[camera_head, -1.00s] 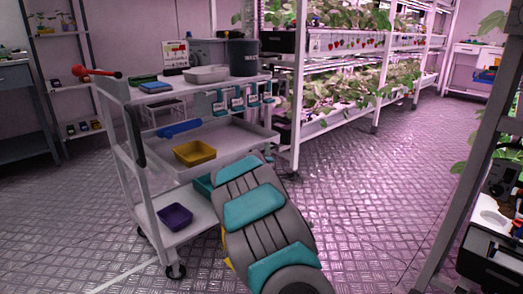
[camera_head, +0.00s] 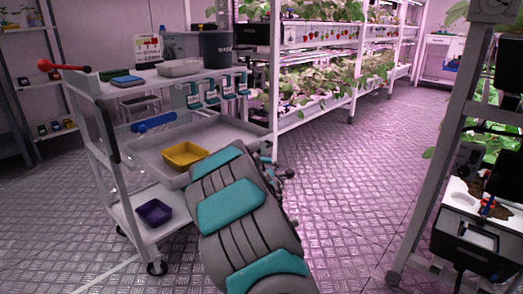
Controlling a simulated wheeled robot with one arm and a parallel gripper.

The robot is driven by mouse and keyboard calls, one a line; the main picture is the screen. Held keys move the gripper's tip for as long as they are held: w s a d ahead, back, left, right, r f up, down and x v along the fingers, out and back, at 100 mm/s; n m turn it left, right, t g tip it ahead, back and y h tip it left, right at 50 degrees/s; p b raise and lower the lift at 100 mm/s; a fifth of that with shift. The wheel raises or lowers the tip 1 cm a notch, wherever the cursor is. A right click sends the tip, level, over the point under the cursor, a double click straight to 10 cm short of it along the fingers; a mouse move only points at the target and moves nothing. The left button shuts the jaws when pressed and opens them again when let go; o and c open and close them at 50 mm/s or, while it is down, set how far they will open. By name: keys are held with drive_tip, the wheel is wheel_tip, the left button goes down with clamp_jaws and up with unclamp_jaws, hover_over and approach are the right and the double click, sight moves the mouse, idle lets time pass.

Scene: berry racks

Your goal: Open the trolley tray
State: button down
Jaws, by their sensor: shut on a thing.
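The white trolley (camera_head: 128,208) stands at left. Its middle tray (camera_head: 226,130) is slid out past the trolley's front, toward the right and front. A yellow bin (camera_head: 185,155) and a blue item (camera_head: 154,122) lie in the tray. My grey and teal arm reaches up from the bottom and covers the tray's front right part. My gripper (camera_head: 281,173) shows only partly beyond the arm, at the tray's front edge. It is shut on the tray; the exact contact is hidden.
A purple bin (camera_head: 153,212) sits on the trolley's lower shelf. Plant racks (camera_head: 320,85) stand behind. Another rack (camera_head: 433,165) stands at right. The middle floor is clear.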

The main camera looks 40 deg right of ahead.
drive_tip(key=c, duration=0.9)
unclamp_jaws()
drive_tip(key=shift+f, duration=0.1)
drive_tip(key=shift+v, duration=3.9)
